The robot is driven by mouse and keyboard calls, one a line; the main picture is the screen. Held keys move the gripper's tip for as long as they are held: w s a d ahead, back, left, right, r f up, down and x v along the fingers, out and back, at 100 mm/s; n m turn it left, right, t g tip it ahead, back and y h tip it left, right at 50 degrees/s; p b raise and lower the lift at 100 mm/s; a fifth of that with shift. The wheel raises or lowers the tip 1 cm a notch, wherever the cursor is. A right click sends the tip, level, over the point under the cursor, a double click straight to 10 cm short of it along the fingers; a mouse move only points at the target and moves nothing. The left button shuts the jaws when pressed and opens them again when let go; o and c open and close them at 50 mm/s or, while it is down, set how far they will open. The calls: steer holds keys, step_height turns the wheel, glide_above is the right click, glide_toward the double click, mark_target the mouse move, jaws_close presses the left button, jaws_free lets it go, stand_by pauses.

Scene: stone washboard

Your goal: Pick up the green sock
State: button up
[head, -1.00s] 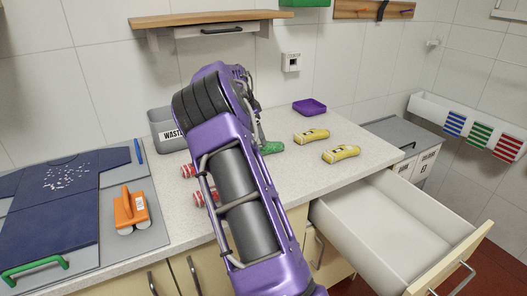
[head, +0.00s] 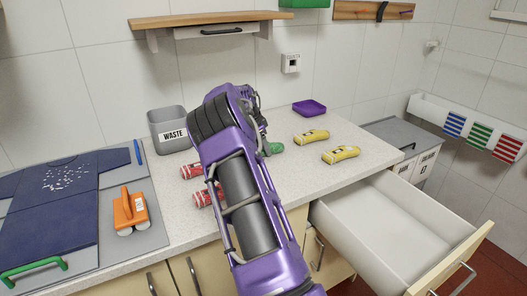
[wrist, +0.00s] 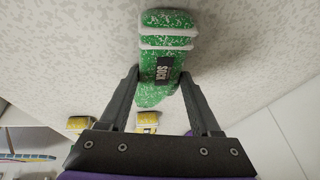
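The green sock (wrist: 165,60) is rolled up, with white bands and a black SOCK label. It lies on the pale speckled counter. In the head view it shows as a green patch (head: 275,148), partly hidden by my arm. My gripper (wrist: 160,74) points down at it with its fingers apart. In the wrist view the sock's lower end lies between the fingertips, and its banded end reaches beyond them. I cannot tell whether either finger touches it.
Two yellow rolled items (head: 311,137) (head: 341,154) lie right of the sock, with a purple tray (head: 309,107) behind. Two red striped items (head: 190,171) (head: 204,198) and a grey WASTE bin (head: 168,130) are left. An open drawer (head: 377,223) juts out at the front right.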

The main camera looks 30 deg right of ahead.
steer(key=c, duration=0.8)
step_height(320, 180, up, 10)
steer(key=shift+p, duration=0.5)
